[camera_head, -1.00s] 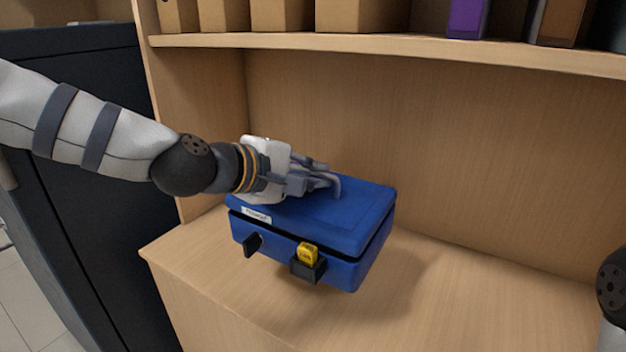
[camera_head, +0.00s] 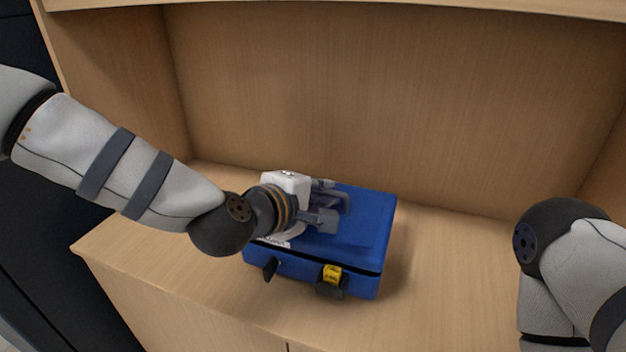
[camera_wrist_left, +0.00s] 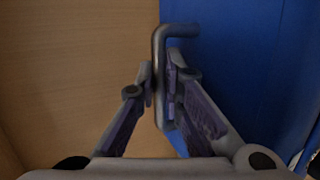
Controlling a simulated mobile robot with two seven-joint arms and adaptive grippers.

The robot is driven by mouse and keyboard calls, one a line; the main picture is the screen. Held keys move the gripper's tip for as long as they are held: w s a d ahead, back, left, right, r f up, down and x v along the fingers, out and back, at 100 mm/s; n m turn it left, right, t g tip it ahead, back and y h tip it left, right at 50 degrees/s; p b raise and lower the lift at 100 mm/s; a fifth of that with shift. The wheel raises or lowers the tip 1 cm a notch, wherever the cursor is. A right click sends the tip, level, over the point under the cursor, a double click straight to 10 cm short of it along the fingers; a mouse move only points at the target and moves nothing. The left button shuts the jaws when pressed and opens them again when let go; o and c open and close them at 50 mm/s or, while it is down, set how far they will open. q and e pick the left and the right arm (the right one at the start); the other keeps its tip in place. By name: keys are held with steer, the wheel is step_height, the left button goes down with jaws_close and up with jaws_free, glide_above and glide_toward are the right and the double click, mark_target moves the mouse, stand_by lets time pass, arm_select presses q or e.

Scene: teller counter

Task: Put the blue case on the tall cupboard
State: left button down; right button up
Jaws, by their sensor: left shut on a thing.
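The blue case (camera_head: 365,230) is over the wooden counter-like surface of a shelf unit in the head view, lid up, with dark latches and a yellow tag on its near side. My left gripper (camera_head: 335,205) is above its lid. In the left wrist view the fingers (camera_wrist_left: 161,92) are closed on the case's grey bent handle (camera_wrist_left: 160,50), beside the blue wall. Whether the case's underside touches the wood is hard to tell. My right arm shows at the right edge, but its gripper is out of view. Whether this wooden unit is the tall cupboard is not clear.
The wooden surface (camera_head: 455,285) is bare to the right of the case. A back panel (camera_head: 400,100) rises behind it, and a shelf edge (camera_head: 400,8) crosses above. A dark cabinet (camera_head: 40,240) stands at the left.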

arm_select(q)
step_height(320, 180, down, 2)
steer(key=shift+w+a, duration=0.1)
steer(key=shift+w, duration=0.05)
steer(key=shift+r, duration=0.1)
arm_select(e)
steer(key=shift+s+f, duration=0.2)
arm_select(q)
steer(key=c, duration=1.7)
jaws_free()
steer(key=shift+f, duration=0.2)
steer(key=shift+s, duration=0.2)
